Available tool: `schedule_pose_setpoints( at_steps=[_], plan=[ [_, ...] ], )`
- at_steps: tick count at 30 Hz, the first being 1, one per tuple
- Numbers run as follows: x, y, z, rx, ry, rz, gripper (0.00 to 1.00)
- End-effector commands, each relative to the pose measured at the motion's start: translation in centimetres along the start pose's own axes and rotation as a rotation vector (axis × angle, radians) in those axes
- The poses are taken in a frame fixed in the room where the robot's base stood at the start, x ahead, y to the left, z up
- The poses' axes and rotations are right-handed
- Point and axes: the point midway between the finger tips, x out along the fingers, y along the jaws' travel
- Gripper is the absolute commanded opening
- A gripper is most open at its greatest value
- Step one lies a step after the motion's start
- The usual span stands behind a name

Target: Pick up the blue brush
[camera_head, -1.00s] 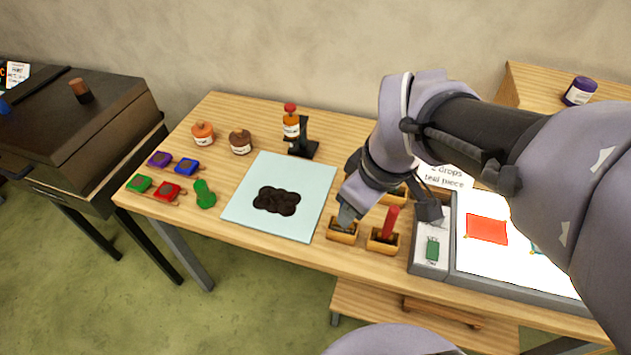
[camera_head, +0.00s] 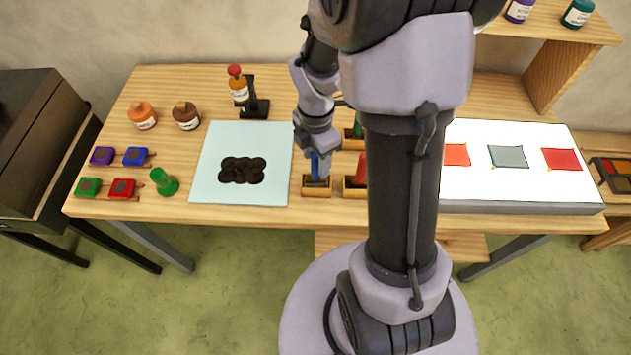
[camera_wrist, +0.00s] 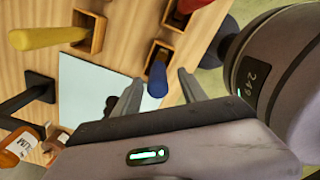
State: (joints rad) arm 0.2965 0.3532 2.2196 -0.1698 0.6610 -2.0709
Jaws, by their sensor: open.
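The blue brush (camera_head: 315,167) stands handle up in a small wooden holder (camera_head: 317,192) at the table's front, just right of the pale sheet. In the wrist view the blue brush (camera_wrist: 157,77) shows its rounded handle end between my fingers. My gripper (camera_head: 320,158) points down at it from above; in the wrist view my gripper (camera_wrist: 160,80) is open, one finger on each side of the handle, with gaps visible. The brush's lower end is hidden in the holder.
A red brush (camera_head: 361,168) stands in the neighbouring holder, close on the right. The pale sheet (camera_head: 215,165) with dark blobs lies left. My arm hides part of the table and light panel (camera_head: 520,180).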

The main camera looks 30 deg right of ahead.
Motion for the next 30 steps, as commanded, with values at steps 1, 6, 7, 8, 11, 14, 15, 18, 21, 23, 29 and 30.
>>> schedule_pose_setpoints(
  at_steps=[1, 6, 7, 8, 11, 14, 15, 18, 21, 23, 29, 30],
  plan=[
    [0.4, 0.0, 0.0, 0.000, 0.000, 0.000, 0.50],
    [3.3, 0.1, 0.1, -0.001, 0.000, -0.002, 0.50],
    [4.0, 0.1, 0.1, -0.001, 0.000, -0.002, 0.50],
    [4.6, 0.1, 0.1, -0.001, 0.000, -0.002, 0.50],
    [5.5, 0.2, 0.1, 0.000, 0.000, 0.000, 0.50],
    [5.3, 0.2, 0.1, 0.000, -0.001, 0.002, 0.50],
    [5.2, 0.2, 0.1, 0.000, -0.001, 0.002, 0.50],
    [5.2, 0.2, 0.1, 0.000, -0.001, 0.001, 0.34],
    [5.2, 0.2, 0.1, 0.000, 0.000, 0.001, 0.14],
    [5.2, 0.2, 0.1, 0.000, 0.000, 0.001, 0.03],
    [5.2, 0.2, 0.1, 0.000, 0.000, 0.001, 0.00],
    [5.2, 0.2, 0.1, 0.000, 0.000, 0.001, 0.00]
  ],
)
